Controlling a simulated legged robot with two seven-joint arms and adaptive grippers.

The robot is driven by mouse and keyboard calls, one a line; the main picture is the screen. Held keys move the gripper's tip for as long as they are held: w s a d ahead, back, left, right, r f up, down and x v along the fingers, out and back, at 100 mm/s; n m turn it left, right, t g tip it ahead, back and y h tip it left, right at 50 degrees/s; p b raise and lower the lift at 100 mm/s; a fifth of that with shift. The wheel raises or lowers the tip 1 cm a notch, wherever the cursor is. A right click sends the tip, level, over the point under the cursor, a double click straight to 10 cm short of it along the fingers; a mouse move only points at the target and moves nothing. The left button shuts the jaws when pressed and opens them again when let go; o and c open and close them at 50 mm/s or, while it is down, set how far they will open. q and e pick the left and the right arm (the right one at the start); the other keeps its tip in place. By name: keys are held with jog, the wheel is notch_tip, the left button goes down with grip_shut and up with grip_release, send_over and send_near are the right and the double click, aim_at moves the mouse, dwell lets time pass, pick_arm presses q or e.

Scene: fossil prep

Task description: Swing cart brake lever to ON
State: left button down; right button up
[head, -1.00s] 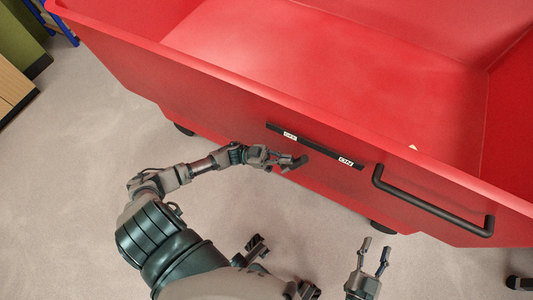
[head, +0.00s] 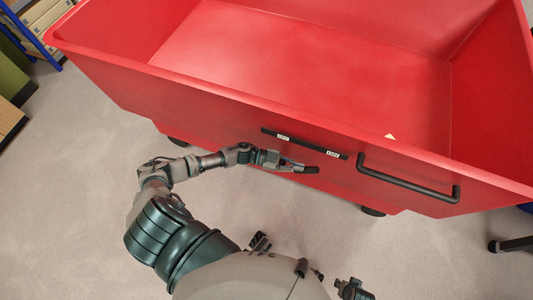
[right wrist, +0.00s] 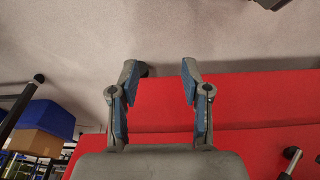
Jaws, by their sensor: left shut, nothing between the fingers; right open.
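The red cart (head: 225,125) fills the upper head view. A black strip (head: 308,145) with two small white labels, too small to read surely, is on its near side. My left gripper (head: 312,169) is shut and empty, just below the strip's right half. A dark piece lies at its fingertips; I cannot tell whether it is a finger or the brake lever, or whether they touch. My right gripper (right wrist: 158,82) is open and empty in the right wrist view, with the red cart side behind it. In the head view only part of it shows at the bottom edge.
A black handle (head: 408,184) sticks out from the cart's side, right of the strip. Dark casters (head: 372,211) show under the cart. A black leg-like part (head: 512,244) stands at the far right. Shelving (head: 38,22) is at the upper left. Grey floor is clear at left.

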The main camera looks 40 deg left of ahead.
aim_at(303, 172)
pick_arm(q)
jog(key=shift+w+d+f+y+p, duration=0.1)
jog(key=shift+d+f+y+p, duration=0.15)
jog(key=shift+d+p, duration=0.2)
jog(key=shift+w+d+f+y+p, duration=0.1)
jog(key=shift+d+f+y+p, duration=0.15)
jog(key=shift+d+p, duration=0.15)
jog(key=shift+d+f, duration=0.25)
jog(key=shift+f, duration=0.2)
pick_arm(e)
notch_tip(303, 172, down, 7)
jog(key=shift+s+a, duration=0.2)
pick_arm(q)
jog(key=shift+s+d+f, duration=0.1)
jog(key=shift+s+d, duration=0.05)
pick_arm(e)
jog(key=shift+r, duration=0.1)
jog(key=shift+r, duration=0.1)
